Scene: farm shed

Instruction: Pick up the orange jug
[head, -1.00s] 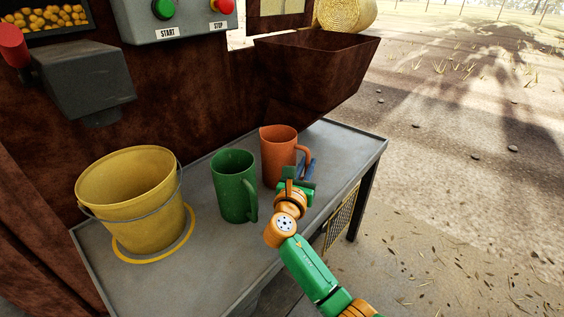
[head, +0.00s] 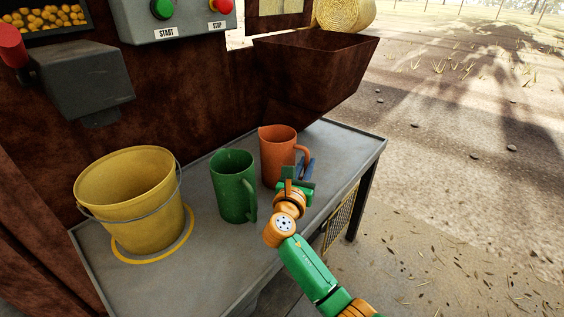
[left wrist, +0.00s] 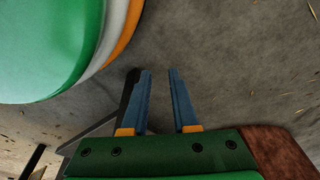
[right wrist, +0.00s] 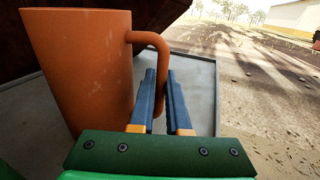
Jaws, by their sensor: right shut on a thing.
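The orange jug (head: 277,154) stands upright on the grey metal table (head: 198,277), to the right of the green jug (head: 233,186). Its handle points right. My right gripper (head: 303,172) is at the jug's handle side. In the right wrist view the orange jug (right wrist: 88,72) fills the left, and the fingers of my right gripper (right wrist: 161,100) are shut on its handle, one on each side. My left gripper (left wrist: 159,98) shows only in the left wrist view, with its fingers apart and nothing between them.
A yellow bucket (head: 128,201) stands on a yellow ring (head: 149,258) at the table's left. A rusty hopper (head: 316,77) overhangs the table behind the orange jug. A control box with buttons (head: 187,28) is above. Open ground lies to the right.

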